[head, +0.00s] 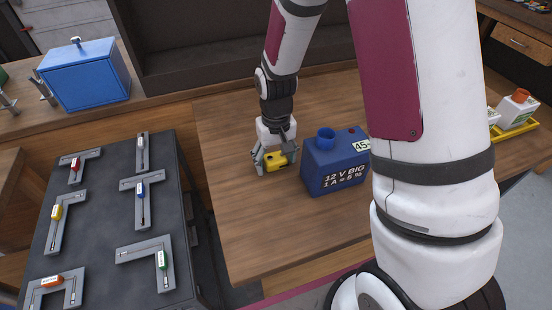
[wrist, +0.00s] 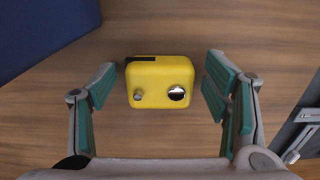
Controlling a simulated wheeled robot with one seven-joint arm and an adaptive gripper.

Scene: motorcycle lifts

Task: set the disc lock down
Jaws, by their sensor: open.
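The yellow disc lock (wrist: 160,82) lies on the wooden table, centred between my fingers in the wrist view. It has a silver round keyhole, a small grey pin and a black strip at its top edge. In the head view the disc lock (head: 275,161) shows partly behind my fingers. My gripper (wrist: 160,88) is open, with a clear gap between the lock and each green-padded finger. In the head view my gripper (head: 274,162) is low over the table, just left of a blue box.
The blue box (head: 335,172) with white lettering stands close to the right of my gripper. A dark cart (head: 112,215) with several L-shaped grey pieces is at the left. A blue cabinet (head: 86,75) stands at the back left. The table (head: 240,220) is clear in front.

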